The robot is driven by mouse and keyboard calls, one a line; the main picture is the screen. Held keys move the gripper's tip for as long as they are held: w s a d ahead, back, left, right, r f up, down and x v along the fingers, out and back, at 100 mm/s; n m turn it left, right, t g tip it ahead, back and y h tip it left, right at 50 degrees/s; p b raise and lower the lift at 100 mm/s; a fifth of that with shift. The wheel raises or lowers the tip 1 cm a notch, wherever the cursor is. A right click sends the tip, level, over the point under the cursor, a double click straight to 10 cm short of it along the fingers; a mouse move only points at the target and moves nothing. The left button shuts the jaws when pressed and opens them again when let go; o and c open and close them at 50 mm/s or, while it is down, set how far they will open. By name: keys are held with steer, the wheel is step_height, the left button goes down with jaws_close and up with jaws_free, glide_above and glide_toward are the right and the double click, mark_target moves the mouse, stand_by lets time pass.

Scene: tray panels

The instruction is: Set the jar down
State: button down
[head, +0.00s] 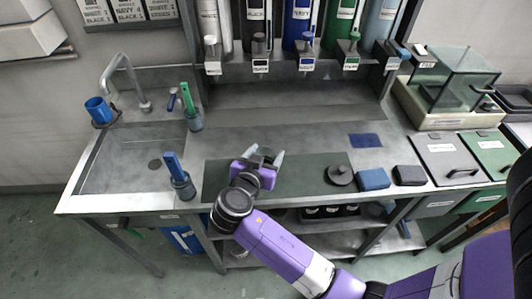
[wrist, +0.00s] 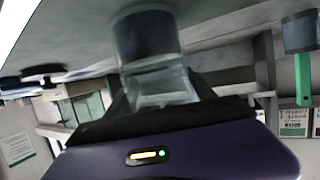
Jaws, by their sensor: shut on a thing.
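My gripper (head: 266,157) is over the dark green mat (head: 225,170) on the counter, left of the middle of the bench. In the wrist view my gripper (wrist: 160,95) is shut on a jar (wrist: 148,40), with a finger on each side. The jar has a dark blue-grey band and a clear, glassy part between the fingers. The wrist picture is upside down, with the grey counter along its top. The jar's dark end is close to that surface; I cannot tell whether it touches. In the head view my gripper largely hides the jar.
A round black lid-like disc (head: 340,175), a blue block (head: 373,179) and a black block (head: 409,175) stand to the right. Left are a holder with a blue-handled tool (head: 181,183), another with a green one (head: 193,120), and the sink (head: 130,160). Dispensers (head: 302,40) line the back.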

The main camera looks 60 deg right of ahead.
steer(key=shift+c, duration=1.6)
jaws_free()
steer(key=shift+f, duration=0.1)
steer(key=shift+r, duration=0.2)
steer(key=b+v, duration=0.2)
steer(key=v, duration=1)
steer(key=shift+f, duration=0.1)
